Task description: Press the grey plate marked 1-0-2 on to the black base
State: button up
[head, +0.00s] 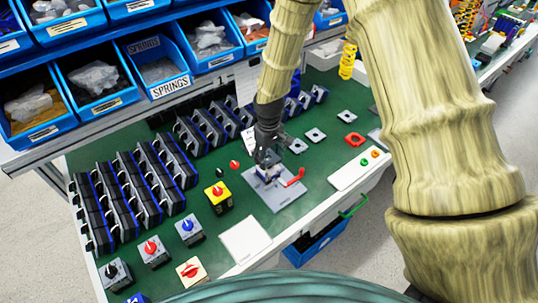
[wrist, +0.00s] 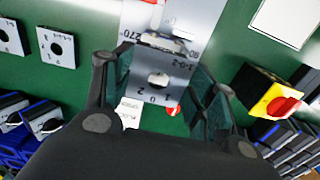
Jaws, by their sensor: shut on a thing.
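The grey plate marked 1-0-2 (wrist: 145,97) is between the fingers of my gripper (wrist: 160,76) in the wrist view. My gripper is shut on this plate. In the head view my gripper (head: 267,163) is low over a larger grey fixture plate (head: 284,197). That fixture plate carries angle marks, with 270 and 90 readable in the wrist view (wrist: 205,22). The black base is not clearly seen; my gripper and the held plate cover the fixture's middle. I cannot tell whether plate and base touch.
A red handle (head: 293,178) sticks out right of the fixture. A yellow box with a red knob (head: 219,199) stands to its left. Loose grey plates (head: 315,135) lie behind on the green bench. Black-and-blue switch rows (head: 120,205) fill the left. A white sheet (head: 245,240) lies in front.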

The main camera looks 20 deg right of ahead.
jog(key=shift+f+b, duration=0.65)
jog(key=shift+f, duration=1)
dwell(0.4)
jog(key=o, duration=1)
jog(key=shift+r, duration=0.1)
